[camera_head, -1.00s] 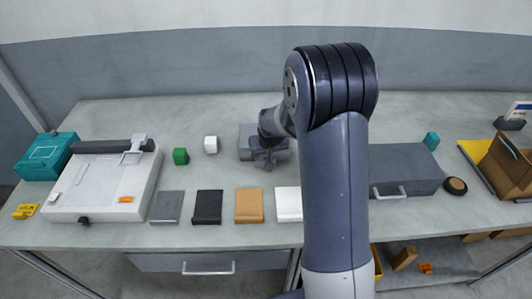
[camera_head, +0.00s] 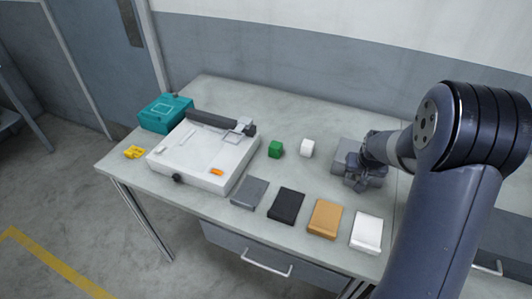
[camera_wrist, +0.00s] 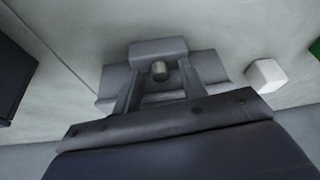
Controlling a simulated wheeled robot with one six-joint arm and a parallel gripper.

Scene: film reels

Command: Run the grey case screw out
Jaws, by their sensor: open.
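The grey case (camera_head: 347,149) sits on the table, partly hidden behind my gripper (camera_head: 359,178). In the wrist view the grey case (camera_wrist: 158,47) has a raised block with a short round metal screw (camera_wrist: 160,70) sticking out of it. My gripper (camera_wrist: 158,80) is open there, with one finger on each side of the screw. The screw appears between the fingers, with gaps showing on both sides. I cannot tell how far along the screw the fingertips reach. The screw is hidden in the head view.
A white cube (camera_head: 307,148) and a green cube (camera_head: 275,149) stand left of the case. Grey, black, tan and white flat pieces (camera_head: 325,219) lie in front. A white machine (camera_head: 190,160) and a teal box (camera_head: 165,113) are at the left. Bare tabletop lies behind the cubes.

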